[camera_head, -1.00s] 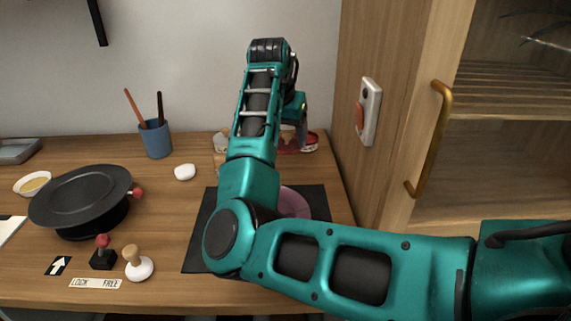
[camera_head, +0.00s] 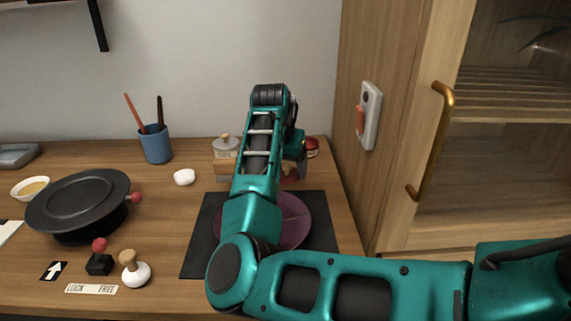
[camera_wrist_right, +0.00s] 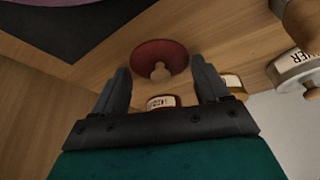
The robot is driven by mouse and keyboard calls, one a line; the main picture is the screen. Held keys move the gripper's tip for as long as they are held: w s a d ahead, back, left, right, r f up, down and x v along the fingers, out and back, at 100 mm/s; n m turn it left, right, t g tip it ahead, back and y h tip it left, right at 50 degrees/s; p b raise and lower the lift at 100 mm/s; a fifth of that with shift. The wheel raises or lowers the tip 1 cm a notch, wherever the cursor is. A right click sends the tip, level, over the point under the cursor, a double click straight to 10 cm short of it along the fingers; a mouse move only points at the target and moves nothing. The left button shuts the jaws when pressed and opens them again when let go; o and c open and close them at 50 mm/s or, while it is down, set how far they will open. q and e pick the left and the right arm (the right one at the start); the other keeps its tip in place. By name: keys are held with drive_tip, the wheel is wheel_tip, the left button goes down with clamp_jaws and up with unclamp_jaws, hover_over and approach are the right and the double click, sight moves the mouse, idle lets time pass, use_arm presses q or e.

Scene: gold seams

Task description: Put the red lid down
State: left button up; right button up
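The red lid (camera_wrist_right: 150,53) shows in the right wrist view as a dark red disc with a pale wooden knob. It appears to lie on the wooden table, knob up. A bit of it shows in the head view (camera_head: 289,177) below my right gripper, mostly hidden by my arm. My right gripper (camera_wrist_right: 160,70) is open, its fingers on either side of the knob with gaps between. A red jar with a white label (camera_wrist_right: 160,102) stands behind the lid; it also shows in the head view (camera_head: 312,147). My left gripper is out of view.
A purple plate (camera_head: 295,225) on a dark mat (camera_head: 205,245) lies in front of the lid. A grey jar with a wooden knob (camera_head: 227,146) stands to the left. A wooden cabinet (camera_head: 365,190) borders the right.

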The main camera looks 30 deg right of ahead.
drive_tip(key=o, duration=0.4)
drive_tip(key=shift+c, duration=0.2)
drive_tip(key=p+v, duration=0.2)
drive_tip(key=v, duration=1)
drive_tip(key=shift+r, duration=0.2)
drive_tip(key=shift+d, duration=0.1)
